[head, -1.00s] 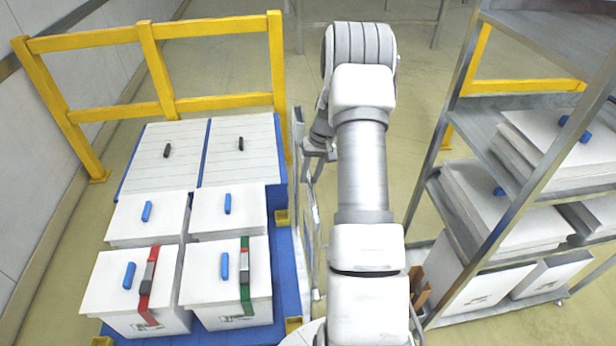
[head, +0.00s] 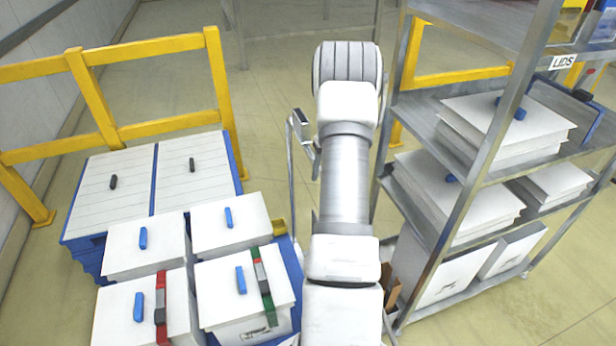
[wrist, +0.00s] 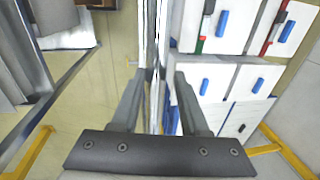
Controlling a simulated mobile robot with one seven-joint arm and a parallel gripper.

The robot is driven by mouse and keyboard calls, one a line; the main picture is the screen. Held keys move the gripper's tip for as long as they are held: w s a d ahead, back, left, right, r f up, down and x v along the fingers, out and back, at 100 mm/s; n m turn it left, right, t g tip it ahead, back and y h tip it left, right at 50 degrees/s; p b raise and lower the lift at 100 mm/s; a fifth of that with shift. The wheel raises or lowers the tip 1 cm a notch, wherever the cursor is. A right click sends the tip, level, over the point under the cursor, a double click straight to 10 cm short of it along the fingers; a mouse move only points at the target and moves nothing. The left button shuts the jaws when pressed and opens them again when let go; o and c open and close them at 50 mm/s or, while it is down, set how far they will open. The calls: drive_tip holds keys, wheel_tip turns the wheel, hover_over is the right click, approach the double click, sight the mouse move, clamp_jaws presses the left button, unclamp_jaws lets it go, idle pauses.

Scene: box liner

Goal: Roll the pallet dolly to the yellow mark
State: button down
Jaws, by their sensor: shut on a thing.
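The pallet dolly has a blue deck (head: 292,262) and carries several white lidded boxes (head: 146,243) with blue grips; two front boxes have a red and a green strap. A thin metal upright frame, apparently its handle (head: 291,180), stands along its right side. My gripper (head: 306,140) is at the top of that frame. In the wrist view my gripper (wrist: 166,78) has its fingers on both sides of the metal bar (wrist: 153,40), shut on it. The lower frame is partly hidden by my arm. No yellow mark on the floor shows clearly.
A yellow guard rail (head: 150,128) stands behind blue containers with white tops (head: 113,185) at the left, near the wall. A metal shelf rack (head: 445,190) with white lids and boxes stands close at the right of my arm. Open floor (head: 275,100) lies beyond.

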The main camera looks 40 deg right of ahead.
drive_tip(key=shift+y, duration=0.3)
drive_tip(key=a, duration=0.1)
drive_tip(key=w+a, duration=0.1)
drive_tip(key=a, duration=0.1)
drive_tip(key=shift+w+a+f, duration=0.15)
drive_tip(key=shift+w+a, duration=0.2)
drive_tip(key=c, duration=0.6)
unclamp_jaws()
drive_tip(key=shift+a, duration=0.2)
drive_tip(key=shift+w+a, duration=0.2)
drive_tip(key=shift+a, duration=0.2)
drive_tip(key=shift+d, duration=0.3)
drive_tip(key=v, duration=1.7)
drive_tip(key=shift+a+r+b, duration=0.15)
drive_tip(key=shift+r+b, duration=0.15)
drive_tip(key=shift+b, duration=0.05)
